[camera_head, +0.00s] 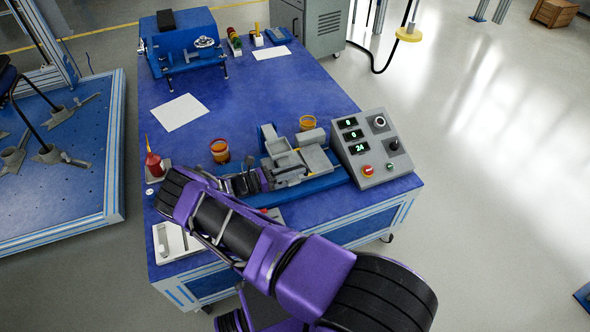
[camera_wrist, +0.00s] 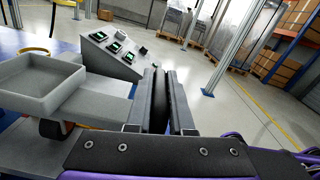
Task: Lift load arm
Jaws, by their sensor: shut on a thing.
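The load arm looks like the grey bar (camera_wrist: 108,106) in the wrist view, running from beside a shallow grey tray (camera_wrist: 38,85) toward my fingers. In the head view the small grey bench device (camera_head: 287,163) with its trays sits on a blue base near the table's front edge. In the head view my gripper (camera_head: 250,182) is at the left end of the device, partly covered by my purple arm. The exact contact is hidden.
A control box (camera_head: 371,148) with green displays stands just right of the device. A blue machine (camera_head: 186,48) and paper (camera_head: 180,112) are farther back. The table's middle is clear.

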